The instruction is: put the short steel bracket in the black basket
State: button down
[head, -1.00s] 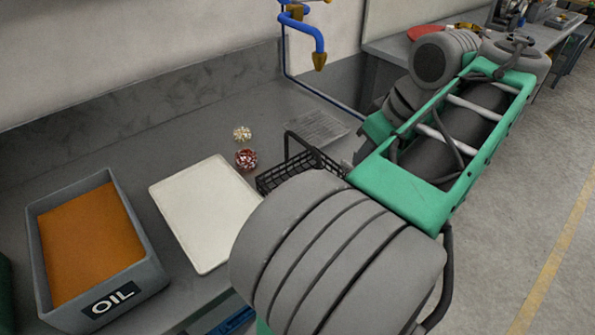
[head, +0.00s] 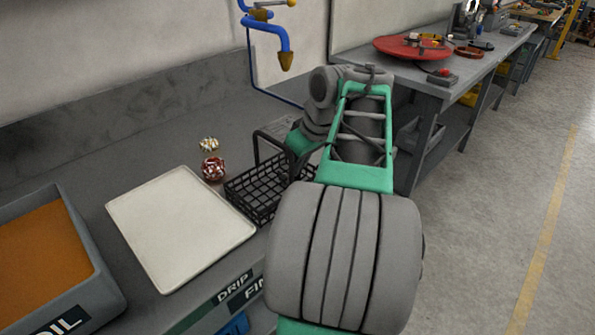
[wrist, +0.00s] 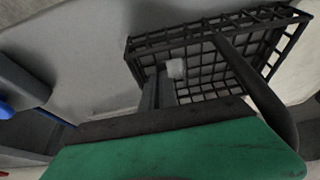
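The black wire basket (head: 262,187) stands on the grey bench, right of the white tray, with its handle raised. My arm covers its right side. In the wrist view the basket (wrist: 215,45) fills the upper right, seen from above. My gripper (wrist: 165,85) shows there as a narrow grey piece with a small pale block at its tip, overlapping the basket's mesh. I cannot tell whether the fingers are parted or hold something. In the head view my arm hides the gripper. I cannot clearly make out the short steel bracket in either view.
A white tray (head: 180,228) lies left of the basket. A grey oil bin (head: 88,245) stands further left. A red-and-white ball-shaped part (head: 213,168) and a pale one (head: 208,144) sit behind the tray. A blue pipe (head: 270,38) hangs over the bench.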

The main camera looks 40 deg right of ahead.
jog(key=shift+r, duration=0.1)
jog(key=c, duration=1.9)
grip_release()
jog(key=shift+c, duration=0.2)
jog(key=p+v, duration=0.6)
jog(key=v, duration=0.6)
